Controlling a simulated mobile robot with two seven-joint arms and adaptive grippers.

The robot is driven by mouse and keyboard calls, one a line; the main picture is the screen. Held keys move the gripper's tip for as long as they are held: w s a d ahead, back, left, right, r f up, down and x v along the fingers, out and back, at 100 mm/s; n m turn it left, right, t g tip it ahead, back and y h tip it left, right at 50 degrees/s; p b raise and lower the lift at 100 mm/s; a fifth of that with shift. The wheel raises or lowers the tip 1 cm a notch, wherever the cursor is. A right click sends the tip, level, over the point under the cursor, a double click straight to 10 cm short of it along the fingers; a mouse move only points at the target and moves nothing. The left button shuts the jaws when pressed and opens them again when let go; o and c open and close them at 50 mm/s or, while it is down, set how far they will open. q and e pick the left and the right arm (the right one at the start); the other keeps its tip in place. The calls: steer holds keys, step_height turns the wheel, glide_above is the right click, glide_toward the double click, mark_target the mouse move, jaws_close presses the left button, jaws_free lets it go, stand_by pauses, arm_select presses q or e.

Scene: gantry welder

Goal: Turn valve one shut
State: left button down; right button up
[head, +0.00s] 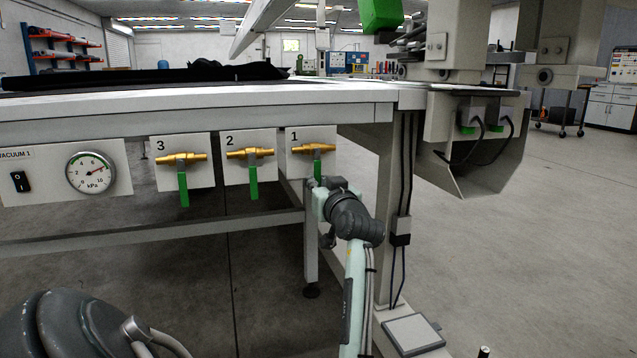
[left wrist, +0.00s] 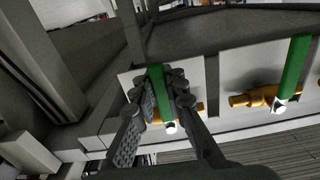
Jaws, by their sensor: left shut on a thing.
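Valve one (head: 312,148) is a brass valve with a green lever on a white plate marked 1, under the table edge. Its body lies level and its lever (head: 317,165) points down across it; the lower part is hidden by my arm in the head view. My left gripper (head: 321,187) is at this lever from below. In the left wrist view, the two dark fingers of the gripper (left wrist: 162,86) lie on either side of the green lever (left wrist: 157,92) and are shut on it. Part of the brass body (left wrist: 190,109) shows beside them. My right gripper is not seen.
Valve two (head: 249,153) and valve three (head: 180,158) sit to the left, levers down. A pressure gauge (head: 90,172) and a black switch (head: 19,181) are further left. A table leg with cables (head: 403,200) stands close right of my arm. Open floor lies right.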

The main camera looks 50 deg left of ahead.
arm_select(q)
steer(key=shift+r, duration=0.1)
steer(key=c, duration=1.6)
jaws_free()
steer(key=shift+o, duration=0.3)
